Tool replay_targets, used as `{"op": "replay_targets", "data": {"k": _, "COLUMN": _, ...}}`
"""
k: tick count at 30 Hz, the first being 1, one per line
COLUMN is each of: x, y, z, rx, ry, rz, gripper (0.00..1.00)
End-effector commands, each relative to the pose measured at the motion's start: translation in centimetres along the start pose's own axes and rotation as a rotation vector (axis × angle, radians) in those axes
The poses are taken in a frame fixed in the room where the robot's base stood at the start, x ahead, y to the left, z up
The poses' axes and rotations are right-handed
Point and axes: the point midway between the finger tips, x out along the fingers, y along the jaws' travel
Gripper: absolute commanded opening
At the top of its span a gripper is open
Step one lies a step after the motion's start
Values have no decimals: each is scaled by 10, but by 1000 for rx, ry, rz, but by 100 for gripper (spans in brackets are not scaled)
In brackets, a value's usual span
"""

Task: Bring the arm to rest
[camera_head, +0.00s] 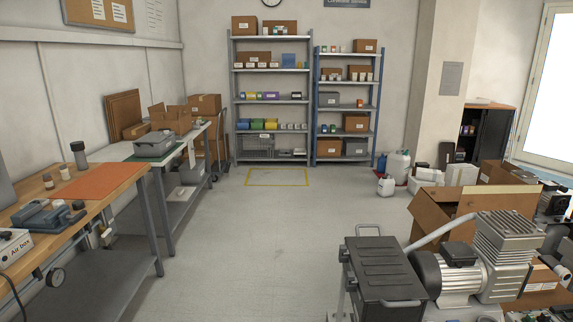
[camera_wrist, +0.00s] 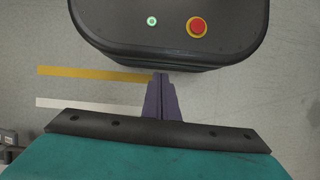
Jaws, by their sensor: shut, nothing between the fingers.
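My gripper (camera_wrist: 160,78) shows in the wrist view, with its dark purple fingers together and nothing between them. It hangs over the grey floor, its tips close to the edge of my own dark base, which carries a red button and a green light. The arm and gripper do not show in the head view.
A wooden workbench (camera_head: 108,196) and a white-topped table (camera_head: 111,154) stand along the left wall. Shelves (camera_head: 236,100) stand at the back. A compressor (camera_head: 505,255), a black cart (camera_head: 385,268) and an open cardboard box (camera_head: 430,214) crowd the right. The middle floor (camera_head: 265,235) is clear.

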Motion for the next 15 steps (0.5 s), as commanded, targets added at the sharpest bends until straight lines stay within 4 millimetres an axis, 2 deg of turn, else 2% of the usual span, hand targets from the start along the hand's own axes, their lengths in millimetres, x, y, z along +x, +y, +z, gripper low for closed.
{"op": "replay_targets", "data": {"k": 1, "x": -7, "y": -8, "z": 17, "rx": -14, "ry": -13, "rz": 11, "gripper": 0}}
{"op": "replay_targets", "data": {"k": 6, "x": -9, "y": -23, "z": 40, "rx": -35, "ry": -37, "rz": 33, "gripper": 0}}
{"op": "replay_targets", "data": {"k": 15, "x": -7, "y": -26, "z": 45, "rx": -38, "ry": -44, "rz": 39, "gripper": 0}}
